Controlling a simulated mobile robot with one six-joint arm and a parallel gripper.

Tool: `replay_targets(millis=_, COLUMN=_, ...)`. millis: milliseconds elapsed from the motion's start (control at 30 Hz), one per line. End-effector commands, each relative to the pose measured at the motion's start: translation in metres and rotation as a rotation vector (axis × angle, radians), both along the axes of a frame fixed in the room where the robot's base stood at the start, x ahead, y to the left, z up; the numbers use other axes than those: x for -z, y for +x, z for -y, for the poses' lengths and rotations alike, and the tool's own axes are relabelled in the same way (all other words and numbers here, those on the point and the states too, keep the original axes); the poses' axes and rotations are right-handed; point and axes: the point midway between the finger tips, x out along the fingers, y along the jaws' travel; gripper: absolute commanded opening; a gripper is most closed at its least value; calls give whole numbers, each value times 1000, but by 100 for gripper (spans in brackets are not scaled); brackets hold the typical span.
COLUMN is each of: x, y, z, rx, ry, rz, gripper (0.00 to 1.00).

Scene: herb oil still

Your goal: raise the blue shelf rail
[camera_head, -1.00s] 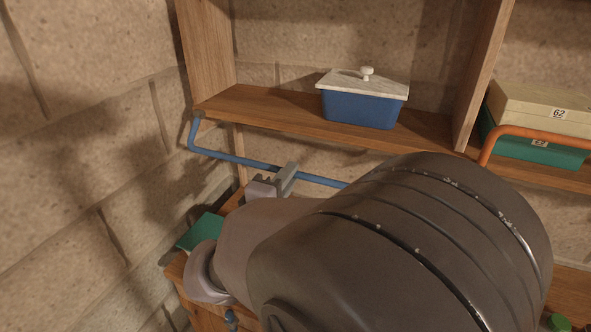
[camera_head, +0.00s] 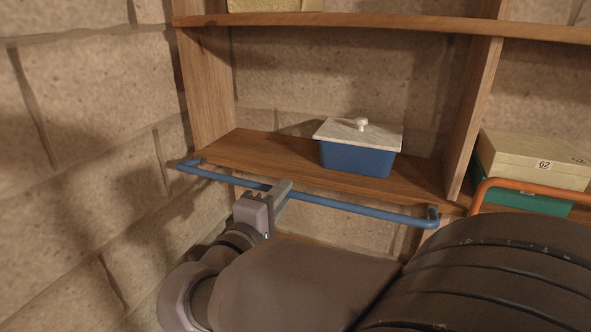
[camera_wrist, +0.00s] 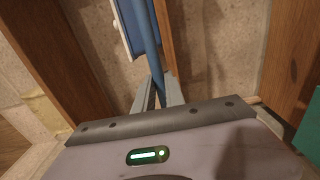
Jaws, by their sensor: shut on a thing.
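The blue shelf rail (camera_head: 345,206) runs along the front of a wooden shelf board (camera_head: 270,150). Its short end arms reach back to the board edge, and its long bar stands out in front at about board height or slightly below. My gripper (camera_head: 277,191) is shut on the long bar, left of its middle. In the wrist view the rail (camera_wrist: 149,45) passes down between the fingers of my gripper (camera_wrist: 156,95). A blue box (camera_head: 357,158) with a pale knobbed lid (camera_head: 358,133) stands on the board behind the rail.
A wooden upright (camera_head: 475,120) divides the bays. A stone wall (camera_head: 80,120) stands close on the left.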

Motion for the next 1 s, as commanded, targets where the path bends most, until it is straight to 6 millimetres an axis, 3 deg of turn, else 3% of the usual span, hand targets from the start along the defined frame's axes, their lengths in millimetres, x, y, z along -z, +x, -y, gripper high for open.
replay_targets(millis=533, x=-46, y=22, z=9, rx=4, ry=3, rz=2, gripper=0)
replay_targets(millis=1000, x=-67, y=54, z=16, rx=0, ry=2, rz=6, gripper=0)
